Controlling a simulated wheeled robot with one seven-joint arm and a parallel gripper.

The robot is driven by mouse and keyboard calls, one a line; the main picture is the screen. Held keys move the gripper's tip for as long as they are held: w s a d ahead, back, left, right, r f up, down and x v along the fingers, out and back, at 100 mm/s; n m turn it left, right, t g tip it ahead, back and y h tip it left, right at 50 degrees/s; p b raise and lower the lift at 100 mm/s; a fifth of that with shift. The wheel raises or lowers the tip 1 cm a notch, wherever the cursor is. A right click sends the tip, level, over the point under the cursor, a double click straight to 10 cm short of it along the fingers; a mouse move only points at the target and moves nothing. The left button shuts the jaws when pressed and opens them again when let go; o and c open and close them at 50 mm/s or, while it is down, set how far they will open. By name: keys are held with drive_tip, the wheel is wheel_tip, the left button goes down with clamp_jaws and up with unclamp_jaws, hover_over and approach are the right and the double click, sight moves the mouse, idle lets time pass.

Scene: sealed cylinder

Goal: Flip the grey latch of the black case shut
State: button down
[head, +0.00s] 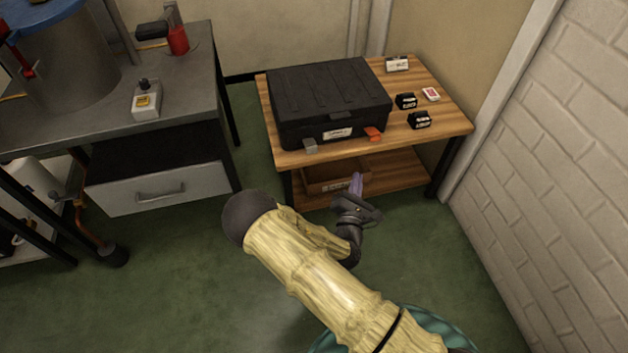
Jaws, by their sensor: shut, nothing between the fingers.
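The black case (330,88) lies with its lid down on the wooden table. The grey latch (310,145) sticks out at the left of the case's front side, near the table's front edge. An orange latch (373,134) is at the right of the same side, beyond a white label (337,134). My gripper (356,182) is in front of the table, below and to the right of the grey latch in the picture, apart from the case. Its purple-tipped fingers are together and hold nothing.
Small black boxes (419,120), a white card (397,63) and a pink-and-white pack (431,94) lie right of the case. A lower shelf (395,172) holds a cardboard box (325,180). A metal bench (190,85) with a drawer stands left. A brick wall (560,150) bounds the right.

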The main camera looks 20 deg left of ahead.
drive_tip(key=s+a+f+n+y+b, duration=0.5)
drive_tip(key=n+y, duration=0.5)
drive_tip(key=n, duration=0.2)
wheel_tip(320, 180, down, 2)
drive_tip(key=shift+s+a+f+n+b, duration=0.15)
drive_tip(key=shift+s+a+n+b, duration=0.2)
drive_tip(key=shift+s+a, duration=0.65)
drive_tip(key=shift+w+a, duration=0.15)
drive_tip(key=shift+w, duration=0.05)
drive_tip(key=b, duration=0.5)
approach(310, 146)
drive_tip(key=w+a+f, duration=0.2)
drive_tip(key=w+f, duration=0.2)
drive_tip(key=r, duration=0.1)
drive_tip(key=w+r, duration=0.1)
drive_tip(key=r, duration=0.1)
drive_tip(key=shift+w+a+r+b, duration=0.15)
drive_tip(key=shift+w+a+b, duration=0.1)
drive_tip(key=shift+b, duration=0.1)
